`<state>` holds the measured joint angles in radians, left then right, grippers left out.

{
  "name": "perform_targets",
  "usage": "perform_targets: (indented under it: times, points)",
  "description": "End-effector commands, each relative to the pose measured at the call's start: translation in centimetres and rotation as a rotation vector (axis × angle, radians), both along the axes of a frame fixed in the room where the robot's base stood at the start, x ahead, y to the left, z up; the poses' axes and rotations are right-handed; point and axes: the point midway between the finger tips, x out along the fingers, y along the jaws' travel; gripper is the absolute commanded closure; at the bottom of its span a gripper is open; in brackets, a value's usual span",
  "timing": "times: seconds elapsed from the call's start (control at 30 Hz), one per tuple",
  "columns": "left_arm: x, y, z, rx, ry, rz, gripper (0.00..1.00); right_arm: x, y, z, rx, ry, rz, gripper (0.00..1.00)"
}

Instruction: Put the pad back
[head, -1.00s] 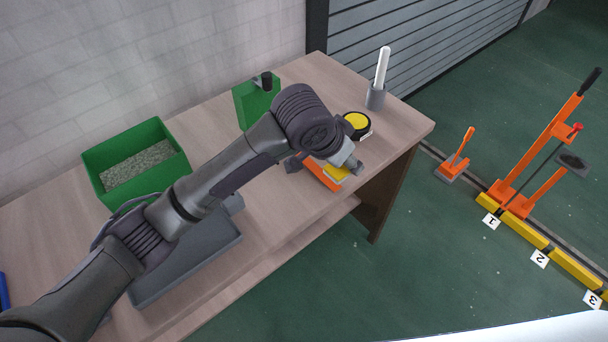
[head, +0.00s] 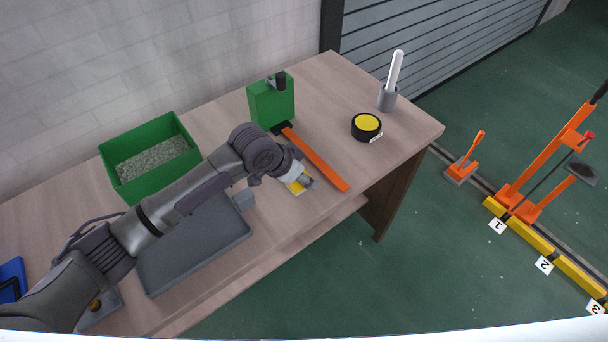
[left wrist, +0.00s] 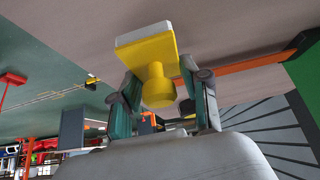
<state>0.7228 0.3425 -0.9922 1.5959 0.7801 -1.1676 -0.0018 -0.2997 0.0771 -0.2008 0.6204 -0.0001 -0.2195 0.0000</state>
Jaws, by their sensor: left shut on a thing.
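The pad (left wrist: 146,46) has a yellow body with a round knob and a pale flat block at its far end. My left gripper (left wrist: 160,86) is shut on its knob, the fingers on either side. In the head view, my left gripper (head: 306,183) is low over the front part of the table, left of the orange-handled tool; only a yellow piece of the pad (head: 297,187) shows beneath it. I cannot tell whether the pad touches the table. My right gripper is not in view.
The orange-handled tool (head: 318,161) lies by a green box (head: 271,103). A round black tin with a yellow top (head: 366,125) and a grey cup with a white stick (head: 388,98) stand farther right. A grey tray (head: 190,252) and a green bin (head: 126,147) are left.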

Motion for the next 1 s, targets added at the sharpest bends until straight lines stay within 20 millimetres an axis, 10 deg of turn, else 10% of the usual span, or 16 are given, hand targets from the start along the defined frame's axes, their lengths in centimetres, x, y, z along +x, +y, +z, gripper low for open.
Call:
perform_targets:
  times: [0.47,0.5,0.6,1.0]
  points:
    - [-0.02,-0.07,-1.25,-0.001,-0.001,0.000,0.87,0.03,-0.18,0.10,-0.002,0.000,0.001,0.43]
    - [0.00,-0.07,-1.19,-0.001,-0.001,0.000,0.47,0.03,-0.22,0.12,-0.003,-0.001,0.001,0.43]
    - [-0.01,-0.06,-1.18,-0.001,-0.001,0.000,0.31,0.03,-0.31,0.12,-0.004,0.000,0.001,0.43]
    - [-0.03,0.07,-0.69,-0.001,-0.002,0.000,0.29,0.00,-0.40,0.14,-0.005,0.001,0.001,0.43]
